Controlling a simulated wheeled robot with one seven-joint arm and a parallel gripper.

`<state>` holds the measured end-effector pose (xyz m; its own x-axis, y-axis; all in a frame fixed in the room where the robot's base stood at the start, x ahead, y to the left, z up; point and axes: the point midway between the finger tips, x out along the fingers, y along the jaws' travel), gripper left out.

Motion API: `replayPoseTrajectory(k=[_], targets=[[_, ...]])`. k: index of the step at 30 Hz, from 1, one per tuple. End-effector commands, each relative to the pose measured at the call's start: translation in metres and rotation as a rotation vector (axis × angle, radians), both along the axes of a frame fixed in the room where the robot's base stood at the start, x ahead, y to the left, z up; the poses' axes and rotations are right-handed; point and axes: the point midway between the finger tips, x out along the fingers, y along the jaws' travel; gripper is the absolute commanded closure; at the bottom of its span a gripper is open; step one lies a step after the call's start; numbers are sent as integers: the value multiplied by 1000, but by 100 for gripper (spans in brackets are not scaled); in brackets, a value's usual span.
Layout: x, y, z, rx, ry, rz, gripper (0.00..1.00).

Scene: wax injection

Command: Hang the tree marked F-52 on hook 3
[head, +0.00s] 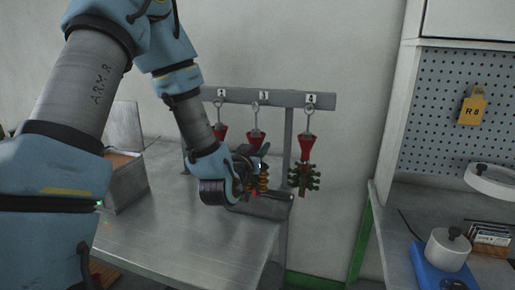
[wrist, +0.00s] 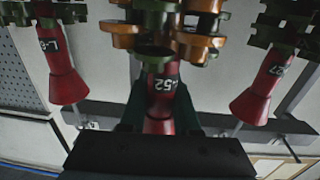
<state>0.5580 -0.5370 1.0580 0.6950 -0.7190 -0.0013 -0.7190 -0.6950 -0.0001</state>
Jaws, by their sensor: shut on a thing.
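The tree marked F-52 has a red cone (wrist: 163,92) with a dark label, of which "52" is readable, and orange and green pieces beyond it. In the wrist view my gripper (wrist: 160,112) is shut around this cone. In the head view the red cone (head: 256,142) is upright below hook label 3 (head: 263,96), with a ring at its top. My gripper (head: 253,163) is at its lower part and partly hides it. The ring is at the hook's height, but I cannot tell if it is on the hook.
A tree with green pieces (head: 306,150) hangs under label 4 (head: 310,98), close on the right. Another red cone (head: 220,131) hangs on the left, partly behind my arm. The grey rail (head: 238,96) stands over a metal table (head: 190,240).

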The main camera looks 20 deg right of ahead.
Motion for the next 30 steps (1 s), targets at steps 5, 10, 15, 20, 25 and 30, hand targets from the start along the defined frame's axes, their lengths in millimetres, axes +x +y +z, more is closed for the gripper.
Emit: replayPoseTrajectory(k=[5,10,15,20,25,30], targets=[[8,-7,0,-1,-1,0,100],[15,-14,0,-1,-1,0,100],[22,-20,0,0,-1,0,100],[28,-26,-5,-1,-3,0,100],[31,-30,-6,-1,-2,-1,100],[32,-30,-6,-1,-1,0,100]])
